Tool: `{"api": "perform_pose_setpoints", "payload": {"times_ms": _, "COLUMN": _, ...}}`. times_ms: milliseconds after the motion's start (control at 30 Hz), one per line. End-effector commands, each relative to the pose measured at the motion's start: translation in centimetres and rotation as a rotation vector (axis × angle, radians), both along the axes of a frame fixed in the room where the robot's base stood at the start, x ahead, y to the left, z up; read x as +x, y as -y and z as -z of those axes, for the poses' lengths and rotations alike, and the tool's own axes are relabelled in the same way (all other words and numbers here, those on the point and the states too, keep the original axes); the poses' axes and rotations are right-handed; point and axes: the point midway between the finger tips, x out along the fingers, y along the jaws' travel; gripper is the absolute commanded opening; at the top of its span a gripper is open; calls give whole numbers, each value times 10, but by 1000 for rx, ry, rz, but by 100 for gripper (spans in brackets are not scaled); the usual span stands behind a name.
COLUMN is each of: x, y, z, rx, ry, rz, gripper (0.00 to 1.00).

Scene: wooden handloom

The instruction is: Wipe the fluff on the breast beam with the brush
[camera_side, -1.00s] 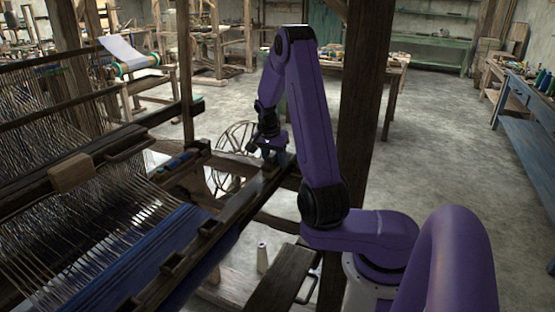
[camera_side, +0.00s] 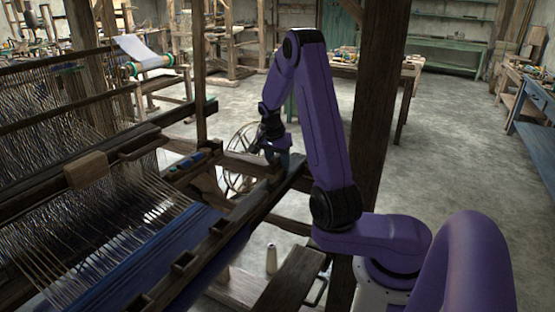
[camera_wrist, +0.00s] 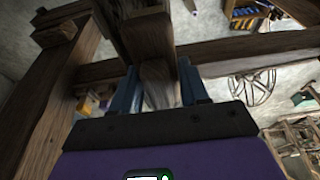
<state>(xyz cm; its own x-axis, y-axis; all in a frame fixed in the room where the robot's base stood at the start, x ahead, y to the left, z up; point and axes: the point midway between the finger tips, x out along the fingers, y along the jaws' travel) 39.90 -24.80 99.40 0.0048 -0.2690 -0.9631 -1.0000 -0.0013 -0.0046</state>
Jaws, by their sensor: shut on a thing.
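My gripper (camera_side: 270,154) is low over the far end of the dark wooden breast beam (camera_side: 225,222) in the side view. In the wrist view my gripper (camera_wrist: 158,92) has its two blue fingers on either side of a brown wooden piece (camera_wrist: 157,88), which I take to be the brush. Its bristles are hidden, and I cannot tell whether it touches the beam. I cannot make out any fluff on the beam; it is too small or hidden.
Blue cloth (camera_side: 140,265) and pale warp threads lie left of the beam. A wooden bench (camera_side: 290,280) and a pale cone (camera_side: 271,259) stand below. A thick dark post (camera_side: 372,120) rises behind my arm. A spoked wheel (camera_side: 238,150) stands beyond the gripper.

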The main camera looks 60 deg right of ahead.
Motion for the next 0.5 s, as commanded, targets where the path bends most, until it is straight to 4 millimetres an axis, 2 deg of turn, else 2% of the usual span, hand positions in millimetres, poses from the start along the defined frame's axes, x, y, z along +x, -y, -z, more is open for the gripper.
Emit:
{"api": "perform_pose_setpoints", "payload": {"times_ms": 300, "x": -28, "y": 0, "z": 3, "rx": 6, "ry": -8, "rz": 3, "gripper": 20}}
{"api": "perform_pose_setpoints", "payload": {"times_ms": 500, "x": -37, "y": -1, "z": 5, "rx": 9, "ry": -13, "rz": 3, "gripper": 20}}
